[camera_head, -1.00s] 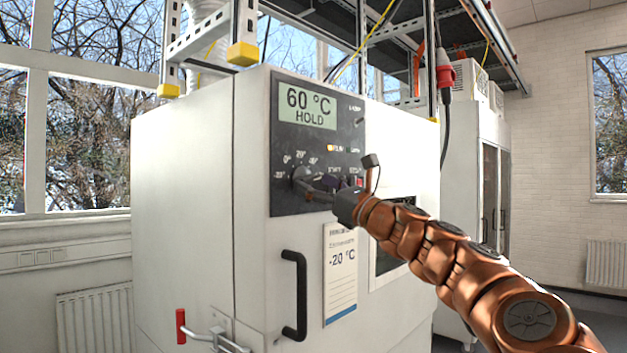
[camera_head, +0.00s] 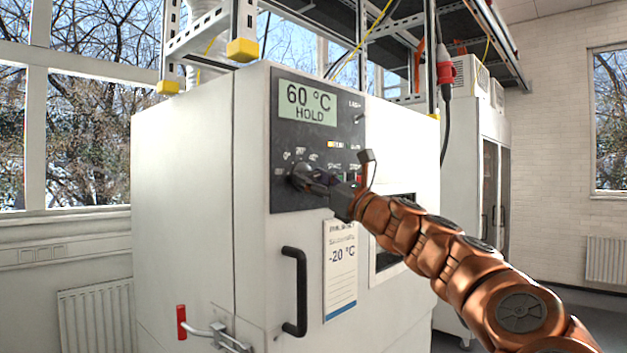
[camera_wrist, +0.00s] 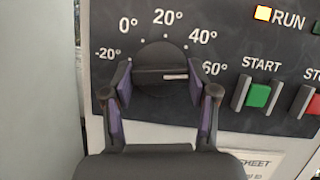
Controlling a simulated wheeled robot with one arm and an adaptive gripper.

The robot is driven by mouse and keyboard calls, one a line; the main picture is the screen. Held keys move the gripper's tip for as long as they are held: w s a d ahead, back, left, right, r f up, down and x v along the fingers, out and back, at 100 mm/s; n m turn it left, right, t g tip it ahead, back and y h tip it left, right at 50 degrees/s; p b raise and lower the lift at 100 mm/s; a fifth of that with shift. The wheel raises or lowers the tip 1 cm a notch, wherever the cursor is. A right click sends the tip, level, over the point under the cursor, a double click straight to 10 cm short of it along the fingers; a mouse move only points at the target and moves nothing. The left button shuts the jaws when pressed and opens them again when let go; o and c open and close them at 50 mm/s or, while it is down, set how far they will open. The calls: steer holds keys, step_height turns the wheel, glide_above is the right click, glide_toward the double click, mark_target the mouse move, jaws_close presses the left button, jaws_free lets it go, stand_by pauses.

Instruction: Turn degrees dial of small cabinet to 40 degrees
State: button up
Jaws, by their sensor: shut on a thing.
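The degrees dial (camera_wrist: 158,58) is a dark round knob on the small cabinet's (camera_head: 185,190) control panel. In the wrist view its raised bar lies about level, and its white mark points right, toward the 60° label. The 40° label is up and to the right of the dial. The display (camera_head: 308,103) reads 60 °C HOLD. My gripper (camera_wrist: 160,77) is shut on the dial, with one purple-padded finger on its left and one on its right. In the head view, my gripper (camera_head: 304,178) partly hides the dial.
The green START button (camera_wrist: 259,95) and red STOP button (camera_wrist: 304,101) sit right of the dial, close to my right finger. A black door handle (camera_head: 295,292) and a paper sheet (camera_head: 341,270) are below the panel. The lit RUN lamp (camera_wrist: 263,13) is above START.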

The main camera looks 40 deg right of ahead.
steer(key=shift+n+y, duration=0.3)
steer(key=shift+n, duration=0.2)
steer(key=n+y, duration=0.1)
steer(key=n, duration=0.1)
steer(key=n+g+y+p, duration=0.1)
steer(key=n, duration=0.2)
steer(key=shift+w+d+r+g, duration=0.1)
steer(key=shift+d+g, duration=0.05)
steer(key=shift+g, duration=0.15)
steer(key=shift+n+g+y+p, duration=0.3)
steer(key=shift+n+g+p, duration=0.15)
steer(key=shift+n, duration=0.7)
steer(key=shift+n+g+y+p, duration=0.3)
steer(key=shift+n+g+p, duration=0.1)
steer(key=shift+n, duration=0.75)
steer(key=o, duration=1.2)
steer(key=shift+c, duration=0.2)
steer(key=v, duration=1.2)
